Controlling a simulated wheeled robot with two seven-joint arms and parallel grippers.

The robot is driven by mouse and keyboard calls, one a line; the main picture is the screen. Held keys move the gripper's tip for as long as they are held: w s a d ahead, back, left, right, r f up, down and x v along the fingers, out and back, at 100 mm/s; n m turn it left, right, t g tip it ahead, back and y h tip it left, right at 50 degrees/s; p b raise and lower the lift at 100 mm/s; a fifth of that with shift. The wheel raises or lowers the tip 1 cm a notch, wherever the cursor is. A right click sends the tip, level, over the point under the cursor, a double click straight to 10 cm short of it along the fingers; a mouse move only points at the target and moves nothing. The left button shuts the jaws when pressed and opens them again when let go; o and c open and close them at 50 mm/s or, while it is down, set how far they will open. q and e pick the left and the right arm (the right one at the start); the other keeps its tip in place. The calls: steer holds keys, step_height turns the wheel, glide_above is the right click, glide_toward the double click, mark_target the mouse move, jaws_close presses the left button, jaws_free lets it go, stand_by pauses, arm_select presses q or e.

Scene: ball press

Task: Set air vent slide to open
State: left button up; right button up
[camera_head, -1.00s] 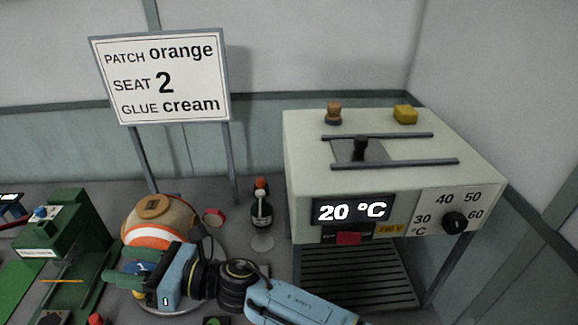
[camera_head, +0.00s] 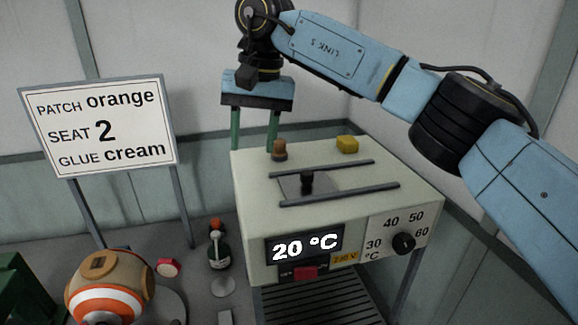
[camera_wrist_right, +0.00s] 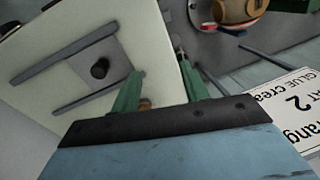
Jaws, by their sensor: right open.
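The air vent slide is a grey plate (camera_head: 292,184) with a black knob (camera_head: 307,182), set between two dark rails on top of the cream heater box (camera_head: 262,215). The plate is toward the left part of the rails. In the right wrist view the knob (camera_wrist_right: 100,68) shows between the rails. The fingers also show in the right wrist view (camera_wrist_right: 160,90), apart from the knob. My left gripper is not in view.
A brown knob (camera_head: 279,150) and a yellow block (camera_head: 347,144) stand on the box top near its back edge. A sign (camera_head: 98,128), a bottle (camera_head: 219,250) and a striped ball (camera_head: 108,288) are at the left. The box front has a 20 °C display (camera_head: 303,246) and a dial (camera_head: 403,243).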

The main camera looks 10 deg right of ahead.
step_height(320, 180, up, 6)
steer(key=h, duration=0.2)
glide_above(308, 172)
steer(key=shift+m, duration=0.5)
step_height(308, 172, down, 13)
steer(key=shift+s+a+f+p, duration=0.1)
steer(key=shift+f+p, duration=0.05)
steer(key=shift+p, duration=0.2)
jaws_close()
